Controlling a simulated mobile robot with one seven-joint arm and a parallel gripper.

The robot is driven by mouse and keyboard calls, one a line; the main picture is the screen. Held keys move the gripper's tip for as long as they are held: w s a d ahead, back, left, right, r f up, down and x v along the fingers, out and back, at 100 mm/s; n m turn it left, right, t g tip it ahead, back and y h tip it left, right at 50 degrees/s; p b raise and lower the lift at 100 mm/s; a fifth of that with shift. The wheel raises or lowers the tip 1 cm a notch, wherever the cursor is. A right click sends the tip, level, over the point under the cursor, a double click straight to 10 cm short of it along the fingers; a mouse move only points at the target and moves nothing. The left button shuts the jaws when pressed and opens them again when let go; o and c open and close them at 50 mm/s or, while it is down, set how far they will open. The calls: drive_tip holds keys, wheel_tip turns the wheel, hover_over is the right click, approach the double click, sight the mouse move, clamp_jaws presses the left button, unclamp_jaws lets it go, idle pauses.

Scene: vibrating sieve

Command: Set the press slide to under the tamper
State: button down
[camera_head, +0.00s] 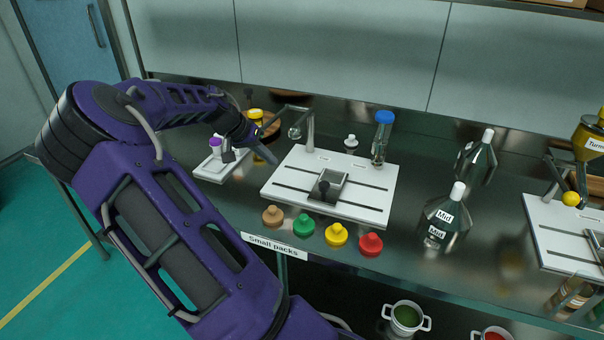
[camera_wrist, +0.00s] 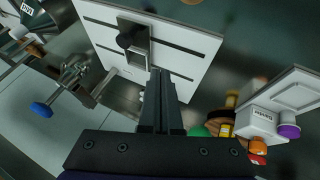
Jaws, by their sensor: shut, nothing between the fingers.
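A metal post with an overhanging arm (camera_head: 310,130) stands at the board's back edge. A small round part hangs there; I cannot tell for sure that it is the tamper. The slide lies in front of the post, apart from it. My gripper (camera_head: 268,156) is shut and empty by the board's left edge; it also shows in the wrist view (camera_wrist: 160,75).
Brown, green, yellow and red knobs (camera_head: 303,225) line the front edge. A white scale-like device (camera_head: 222,165) is left. A second white board (camera_head: 560,235) is far right.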

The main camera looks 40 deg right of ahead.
drive_tip(key=shift+s+d+f+g, duration=0.3)
drive_tip(key=shift+s+d+f, duration=0.35)
drive_tip(key=shift+d, duration=0.1)
drive_tip(key=b, duration=0.1)
hover_over(309, 196)
drive_tip(key=w+a, duration=0.2)
drive_tip(key=w, duration=0.1)
wheel_tip(309, 196, down, 8)
drive_tip(key=shift+f, duration=0.25)
drive_tip(key=shift+s+d+r, duration=0.2)
drive_tip(key=shift+s+d, duration=0.45)
drive_tip(key=shift+s, duration=0.35)
drive_tip(key=shift+s+d, duration=0.4)
drive_tip(key=shift+s, duration=0.1)
drive_tip(key=s+d, duration=0.2)
drive_tip(key=s, duration=0.2)
drive_tip(key=s+d+b, duration=0.1)
drive_tip(key=s+d, duration=0.1)
drive_tip(key=s, duration=0.2)
drive_tip(key=s+d, duration=0.2)
drive_tip(key=s, duration=0.2)
drive_tip(key=shift+s, duration=0.15)
